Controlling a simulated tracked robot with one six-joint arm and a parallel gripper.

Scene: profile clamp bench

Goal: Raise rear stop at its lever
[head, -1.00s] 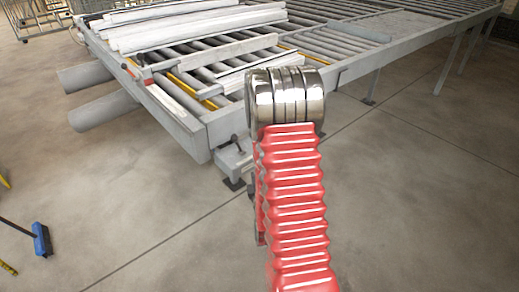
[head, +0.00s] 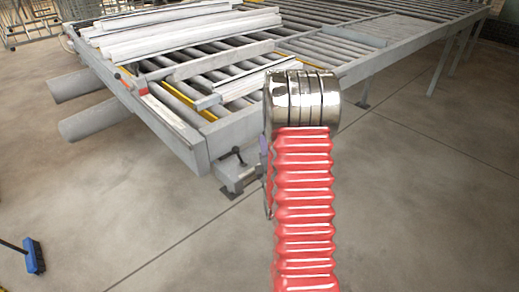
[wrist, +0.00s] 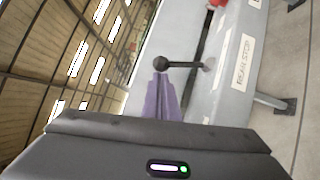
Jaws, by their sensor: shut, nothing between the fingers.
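The rear stop's lever (wrist: 180,65) is a dark rod with a black ball knob, standing out from a grey beam in the wrist view. A white label reading "REAR STOP" (wrist: 243,60) is on the beam beside it. In the head view the lever (head: 237,153) is small, at the near corner of the bench. My gripper (wrist: 160,77) has purple fingers, shut and empty, with their tips right at the ball knob; I cannot tell whether they touch it. In the head view my red-sleeved arm hides most of the gripper.
The roller bench (head: 190,150) carries several pale profiles (head: 180,30) on top. A second, red-ended lever (wrist: 216,4) is at the wrist view's top edge. A blue broom (head: 35,256) is on the floor at left. The floor before the bench is open.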

